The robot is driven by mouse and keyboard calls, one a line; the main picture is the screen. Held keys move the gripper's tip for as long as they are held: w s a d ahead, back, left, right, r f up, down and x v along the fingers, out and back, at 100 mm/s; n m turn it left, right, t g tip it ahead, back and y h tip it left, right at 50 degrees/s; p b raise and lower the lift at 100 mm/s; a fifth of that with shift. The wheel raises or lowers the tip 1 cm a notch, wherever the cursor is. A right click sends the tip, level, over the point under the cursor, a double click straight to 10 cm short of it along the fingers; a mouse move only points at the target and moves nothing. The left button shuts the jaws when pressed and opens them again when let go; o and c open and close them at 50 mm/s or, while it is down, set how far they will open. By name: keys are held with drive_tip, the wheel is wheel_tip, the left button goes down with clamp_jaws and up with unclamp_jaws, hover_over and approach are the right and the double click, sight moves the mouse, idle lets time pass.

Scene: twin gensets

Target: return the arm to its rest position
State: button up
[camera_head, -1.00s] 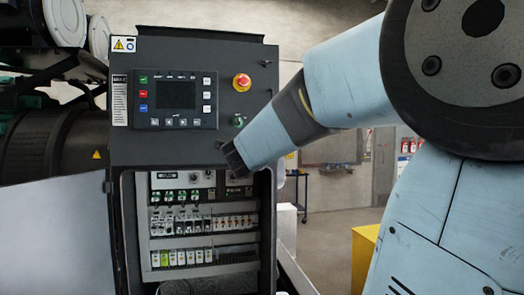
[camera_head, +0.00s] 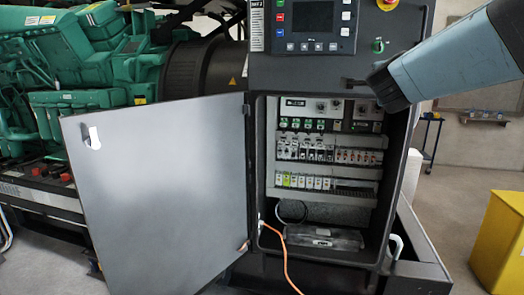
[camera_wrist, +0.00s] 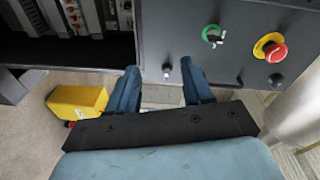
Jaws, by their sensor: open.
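My arm (camera_head: 455,62) reaches in from the upper right in the head view. My gripper (camera_head: 354,83) is at its end, in front of the lower right part of the control panel (camera_head: 280,72). In the wrist view my gripper (camera_wrist: 160,76) is open, with its two blue fingers apart and nothing between them. A round black knob (camera_wrist: 167,70) on the grey panel shows between the fingertips; I cannot tell how far off it is. The green-ringed switch (camera_wrist: 213,37) and the red emergency stop (camera_wrist: 274,51) are to the right of the fingers.
The cabinet door (camera_head: 160,195) stands open to the left, showing rows of breakers (camera_head: 330,153). An orange cable (camera_head: 281,250) hangs out below. A yellow box (camera_head: 500,245) stands at the right, a green genset (camera_head: 90,60) at the left. Floor between cabinet and box looks clear.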

drive_tip(key=s+a+f+n+g+y, duration=0.2)
drive_tip(key=s+a+f+n+y, duration=0.35)
drive_tip(key=a+n, duration=0.3)
drive_tip(key=s+f+n+g+y, duration=0.1)
drive_tip(key=s+f+n+g, duration=0.7)
drive_tip(key=s+f+n, duration=0.3)
drive_tip(key=s+f, duration=0.4)
drive_tip(key=s, duration=0.3)
drive_tip(key=shift+a+g, duration=0.3)
drive_tip(key=shift+a, duration=0.05)
